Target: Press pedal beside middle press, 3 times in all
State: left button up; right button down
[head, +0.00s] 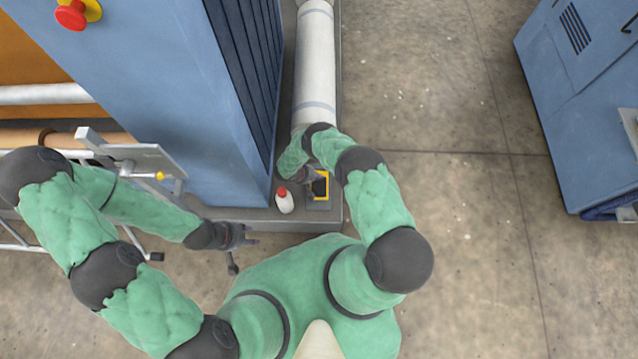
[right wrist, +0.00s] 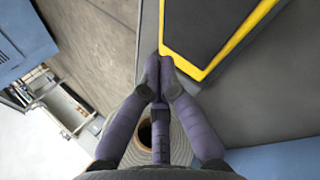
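The pedal (head: 321,188) is a black plate with a yellow border, on the grey base strip at the foot of the blue press (head: 165,85). In the right wrist view the pedal (right wrist: 222,25) fills the top, its yellow corner just beyond my fingertips. My right gripper (right wrist: 160,62) is shut and empty, its purple fingers drawn together. In the head view my right gripper (head: 316,177) is over the pedal and hides part of it. I cannot tell whether it touches. My left gripper (head: 246,238) hangs near the base's front edge, too small to read its fingers.
A white bottle with a red cap (head: 284,201) stands just left of the pedal. A pale roll (head: 315,60) lies behind it. A red button (head: 71,15) is at upper left. Another blue machine (head: 590,100) stands at right, with open floor (head: 470,180) between.

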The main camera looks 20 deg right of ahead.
jog(key=shift+w+d+r+p, duration=0.1)
jog(key=shift+w+r+p, duration=0.1)
jog(key=shift+r, duration=0.35)
jog(key=shift+w+d+r+p, duration=0.1)
jog(key=shift+r+p, duration=0.15)
jog(key=shift+r, duration=0.3)
jog(key=shift+w+r+p, duration=0.15)
jog(key=shift+r+p, duration=0.05)
jog(key=shift+r, duration=0.35)
pick_arm(q)
jog(key=shift+r, duration=0.8)
